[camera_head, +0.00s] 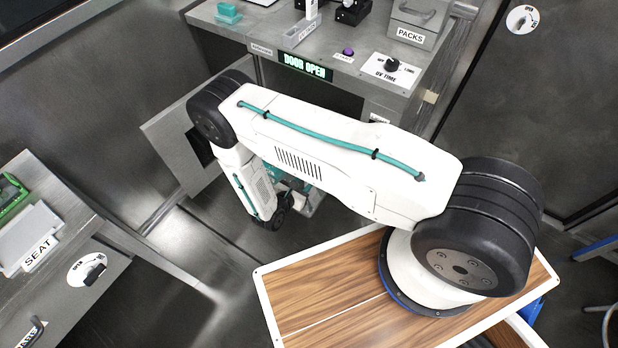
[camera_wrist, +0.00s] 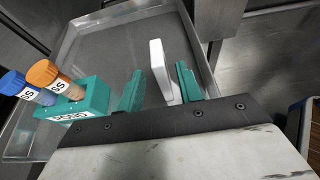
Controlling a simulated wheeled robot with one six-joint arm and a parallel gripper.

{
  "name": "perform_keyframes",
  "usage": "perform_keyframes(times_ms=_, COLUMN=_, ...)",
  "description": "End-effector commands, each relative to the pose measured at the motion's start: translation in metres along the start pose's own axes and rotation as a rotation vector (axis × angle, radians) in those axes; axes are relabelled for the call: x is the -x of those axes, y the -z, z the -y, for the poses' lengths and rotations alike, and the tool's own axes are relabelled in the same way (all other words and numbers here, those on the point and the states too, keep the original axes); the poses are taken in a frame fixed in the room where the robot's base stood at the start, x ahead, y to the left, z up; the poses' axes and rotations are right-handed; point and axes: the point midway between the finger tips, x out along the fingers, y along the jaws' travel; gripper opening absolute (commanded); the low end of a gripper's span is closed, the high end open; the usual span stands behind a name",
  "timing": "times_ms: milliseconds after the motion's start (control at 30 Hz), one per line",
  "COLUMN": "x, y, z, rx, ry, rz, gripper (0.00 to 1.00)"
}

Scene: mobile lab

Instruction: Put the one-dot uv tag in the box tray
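In the wrist view my gripper (camera_wrist: 160,88) points toward a grey metal tray (camera_wrist: 95,20) with a raised rim. Its two teal fingers are apart. A thin white slab (camera_wrist: 159,70) stands upright between them, close to the right finger, with a gap to the left finger. It looks like a tag, but no dots show on its visible face. A teal block (camera_wrist: 88,103) with a white label sits at the left and holds two tubes, one blue-capped (camera_wrist: 14,82) and one orange-capped (camera_wrist: 42,72). In the head view my arm mostly hides the gripper.
A sign reads DOOR OPEN (camera_head: 305,67) on the grey bench's front edge, with an open door panel (camera_head: 178,150) below left. The benchtop holds a purple button (camera_head: 348,51), a UV TIME dial (camera_head: 391,66) and a PACKS box (camera_head: 416,22).

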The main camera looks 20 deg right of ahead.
Motion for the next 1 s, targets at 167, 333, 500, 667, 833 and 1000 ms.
perform_keyframes(times_ms=167, x=0.036, y=0.0, z=-0.001, rx=0.002, ry=-0.005, rz=0.0, gripper=0.36)
perform_keyframes(times_ms=333, x=0.053, y=0.0, z=-0.001, rx=0.001, ry=-0.002, rz=0.001, gripper=0.36)
perform_keyframes(times_ms=500, x=0.058, y=0.0, z=0.0, rx=0.0, ry=-0.001, rz=0.0, gripper=0.36)
perform_keyframes(times_ms=667, x=0.061, y=-0.022, z=-0.01, rx=-0.047, ry=0.029, rz=0.003, gripper=0.36)
perform_keyframes(times_ms=833, x=0.072, y=-0.104, z=-0.034, rx=-0.213, ry=0.144, rz=0.007, gripper=0.36)
perform_keyframes(times_ms=1000, x=0.085, y=-0.204, z=-0.039, rx=-0.418, ry=0.299, rz=0.001, gripper=0.36)
